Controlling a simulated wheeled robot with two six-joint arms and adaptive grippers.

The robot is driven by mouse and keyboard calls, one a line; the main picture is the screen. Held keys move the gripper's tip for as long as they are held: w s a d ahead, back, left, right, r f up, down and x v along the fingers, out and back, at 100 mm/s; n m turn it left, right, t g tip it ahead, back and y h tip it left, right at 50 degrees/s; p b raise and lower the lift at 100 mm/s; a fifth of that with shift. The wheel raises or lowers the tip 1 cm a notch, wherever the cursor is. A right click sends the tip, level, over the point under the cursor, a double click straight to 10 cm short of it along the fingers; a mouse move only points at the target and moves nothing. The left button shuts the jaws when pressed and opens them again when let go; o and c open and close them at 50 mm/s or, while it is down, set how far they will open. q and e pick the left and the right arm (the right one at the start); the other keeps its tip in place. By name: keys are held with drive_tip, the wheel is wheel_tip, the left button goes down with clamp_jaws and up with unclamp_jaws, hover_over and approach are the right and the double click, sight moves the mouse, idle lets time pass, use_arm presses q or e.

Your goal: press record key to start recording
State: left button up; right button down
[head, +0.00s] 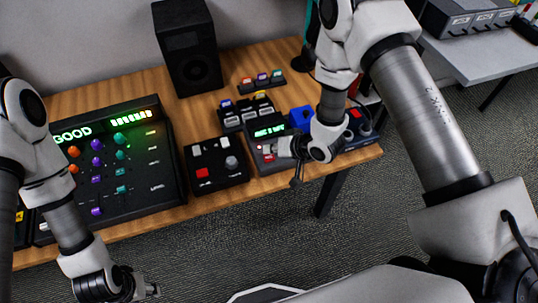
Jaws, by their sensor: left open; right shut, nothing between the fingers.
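A small dark device with a green lit display (269,131) sits near the front of the wooden table, right of centre. It has red and light keys on its face, partly hidden by my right gripper; I cannot read which one is the record key. My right gripper (284,150) is shut and empty, over the front of this device. I cannot tell whether its tips touch a key. My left gripper (150,291) is open and empty at the bottom left, in front of the table and away from the devices.
A large mixer (110,180) reading "GOOD" stands at left. A black box with a red button (203,173) lies beside the display device. A speaker (188,50) stands behind. Small connector blocks (262,80) and a blue object (300,117) crowd the table's right side.

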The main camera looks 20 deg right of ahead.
sight(271, 158)
wheel_tip(271, 158, up, 5)
drive_tip(key=p, duration=0.3)
drive_tip(key=shift+f, duration=0.15)
idle(0.5)
drive_tip(key=s+f, duration=0.2)
drive_tip(key=f, duration=0.1)
drive_tip(key=shift+s+g, duration=0.15)
drive_tip(key=shift+g, duration=0.15)
drive_tip(key=s+d+f+g+h, duration=0.2)
drive_tip(key=s+d, duration=0.1)
drive_tip(key=s, duration=0.5)
drive_tip(key=s+d+f+g+h+b, duration=0.1)
drive_tip(key=s+d+f+g, duration=0.1)
drive_tip(key=s, duration=0.6)
drive_tip(key=s+d+f+n+g+h, duration=0.1)
drive_tip(key=s+d+f+g+h, duration=0.1)
drive_tip(key=s, duration=0.6)
drive_tip(key=shift+s+d+f+g+h+b, duration=0.25)
drive_tip(key=shift+d+f, duration=0.25)
drive_tip(key=shift+d, duration=0.65)
